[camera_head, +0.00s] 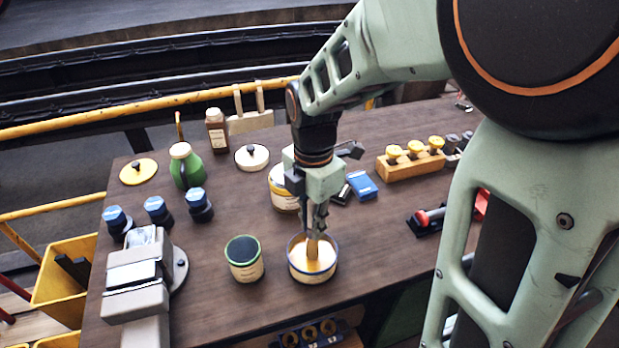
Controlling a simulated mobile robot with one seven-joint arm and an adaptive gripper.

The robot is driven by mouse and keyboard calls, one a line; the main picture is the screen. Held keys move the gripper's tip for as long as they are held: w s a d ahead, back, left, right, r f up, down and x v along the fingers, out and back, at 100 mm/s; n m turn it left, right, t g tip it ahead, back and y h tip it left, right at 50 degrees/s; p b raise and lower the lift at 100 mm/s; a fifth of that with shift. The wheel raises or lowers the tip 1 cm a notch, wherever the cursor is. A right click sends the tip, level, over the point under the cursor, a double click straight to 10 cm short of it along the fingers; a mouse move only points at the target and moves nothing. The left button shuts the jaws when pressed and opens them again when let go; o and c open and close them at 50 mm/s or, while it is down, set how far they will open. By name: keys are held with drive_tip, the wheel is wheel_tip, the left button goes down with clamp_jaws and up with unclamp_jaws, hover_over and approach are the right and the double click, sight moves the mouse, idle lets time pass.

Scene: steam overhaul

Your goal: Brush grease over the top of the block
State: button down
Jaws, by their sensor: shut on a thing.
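My gripper (316,215) points down over the front middle of the bench. It is shut on a brush (313,248), whose tan lower part reaches into a blue-rimmed tin (300,274). Yellowish grease (324,262) shows inside this tin. The fingers hide much of the brush, and I cannot tell how deep its tip is. A pale metal block (145,238) appears at the back of a grey vise (135,285) at the left, apart from my gripper. Its exact outline is hard to tell.
A green-rimmed tin (244,260) stands just left of the blue-rimmed one. Another tin (282,191) stands behind my gripper. Several blue-capped jars, a green bottle (185,167) and a wooden rack (410,164) stand around. The bench (215,225) is clear between the vise and tins.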

drive_tip(key=shift+r+p, duration=2.3)
drive_tip(key=shift+r, duration=0.95)
drive_tip(key=shift+s+f, duration=0.1)
